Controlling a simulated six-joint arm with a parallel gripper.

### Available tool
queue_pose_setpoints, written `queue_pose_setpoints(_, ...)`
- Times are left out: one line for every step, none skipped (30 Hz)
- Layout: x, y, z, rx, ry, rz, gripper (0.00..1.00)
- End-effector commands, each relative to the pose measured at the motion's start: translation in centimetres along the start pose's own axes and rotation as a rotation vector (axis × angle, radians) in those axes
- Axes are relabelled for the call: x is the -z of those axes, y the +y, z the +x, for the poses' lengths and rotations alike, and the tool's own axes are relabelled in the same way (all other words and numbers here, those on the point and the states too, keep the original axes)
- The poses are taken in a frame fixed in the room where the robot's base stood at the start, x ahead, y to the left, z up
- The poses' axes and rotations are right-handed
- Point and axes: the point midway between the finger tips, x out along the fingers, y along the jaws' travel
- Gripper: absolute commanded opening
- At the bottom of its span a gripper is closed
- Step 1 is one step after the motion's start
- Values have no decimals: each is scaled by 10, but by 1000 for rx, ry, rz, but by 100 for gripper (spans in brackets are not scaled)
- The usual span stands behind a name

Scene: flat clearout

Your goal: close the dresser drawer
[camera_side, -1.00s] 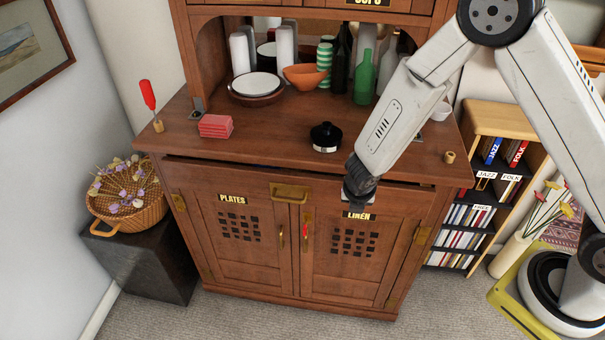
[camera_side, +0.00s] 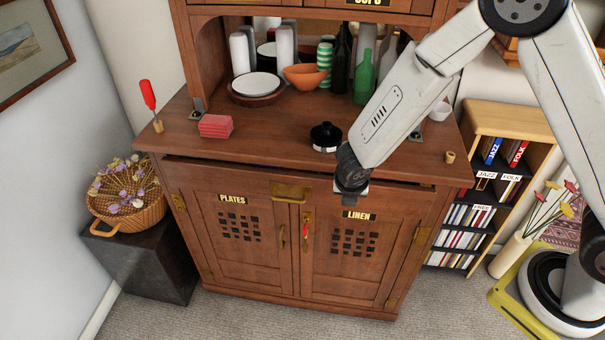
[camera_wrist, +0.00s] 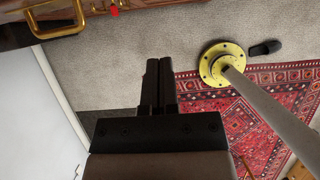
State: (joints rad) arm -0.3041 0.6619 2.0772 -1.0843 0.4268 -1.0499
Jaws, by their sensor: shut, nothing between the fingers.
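The wooden dresser (camera_side: 150,140) stands in the middle of the side view. Its wide drawer sits under the top, with a brass handle (camera_side: 291,192) at the middle; a dark gap shows along the drawer's upper edge, and how far it stands out is hard to tell. The brass handle also shows at the top left of the wrist view (camera_wrist: 80,22). My gripper (camera_side: 351,187) is in front of the drawer, right of the handle and above the LINEN label. In the wrist view my gripper's fingers (camera_wrist: 158,62) are together and empty, apart from the handle.
A black lidded pot (camera_side: 325,137), red stack (camera_side: 215,126), plates (camera_side: 256,85) and bottles stand on the dresser top. A flower basket (camera_side: 125,210) is at left, a bookshelf (camera_side: 482,180) at right. Carpet (camera_side: 240,315) in front is clear.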

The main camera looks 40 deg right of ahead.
Motion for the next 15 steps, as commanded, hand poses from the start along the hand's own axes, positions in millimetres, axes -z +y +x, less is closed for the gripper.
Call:
queue_pose_setpoints(0,9,2,2,-16,-6,0)
queue_pose_setpoints(-1,15,4,5,-29,-9,0)
queue_pose_setpoints(-1,24,5,7,-48,-12,0)
queue_pose_setpoints(-2,30,7,10,-63,-14,0)
queue_pose_setpoints(-2,37,8,12,-80,-15,0)
queue_pose_setpoints(-2,48,10,14,-103,-18,0)
queue_pose_setpoints(-2,56,11,15,-123,-19,0)
queue_pose_setpoints(-1,64,12,17,-143,-19,0)
queue_pose_setpoints(0,74,14,18,-169,-20,0)
queue_pose_setpoints(0,83,14,17,-189,-19,0)
queue_pose_setpoints(1,91,15,16,-210,-20,0)
queue_pose_setpoints(3,101,16,16,-237,-17,0)
queue_pose_setpoints(4,108,16,14,-256,-16,0)
queue_pose_setpoints(6,116,16,11,-275,-15,0)
queue_pose_setpoints(7,124,17,9,-299,-11,0)
